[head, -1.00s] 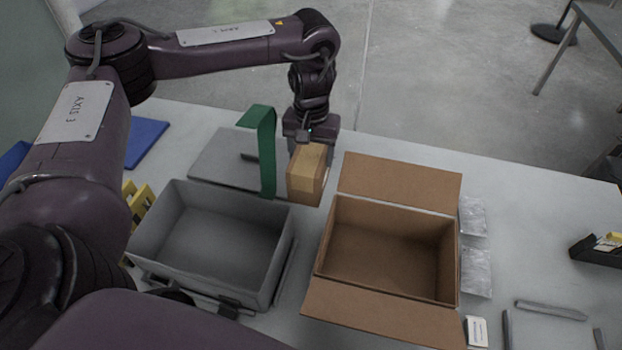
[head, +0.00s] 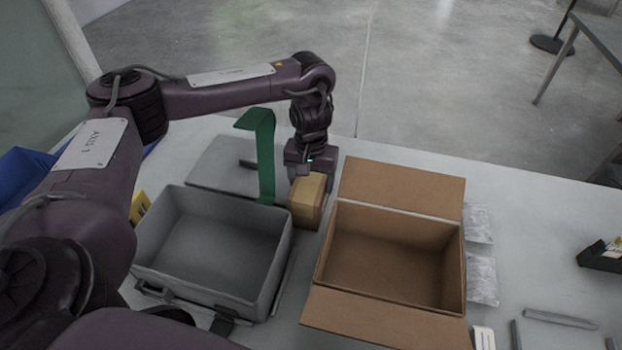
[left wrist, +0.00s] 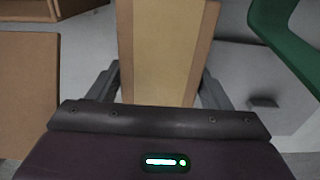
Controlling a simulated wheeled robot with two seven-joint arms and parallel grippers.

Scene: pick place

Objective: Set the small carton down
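The small carton (head: 307,201) is a brown box with a paler tape band, upright between the grey bin and the open cardboard box. My left gripper (head: 304,172) is above and behind it, pointing down. In the left wrist view the carton (left wrist: 165,50) lies between the two fingers of the left gripper (left wrist: 162,75), which appear to touch its sides. The carton's base is at or very close to the table; I cannot tell whether it bears on it. My right gripper is not in view.
The grey bin (head: 160,262) is left of the carton and the open cardboard box (head: 390,310) right of it, both close. A green bent strip (head: 265,160) stands just left of the carton. Clear plastic packets (head: 480,275) lie right of the box. The table behind is mostly clear.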

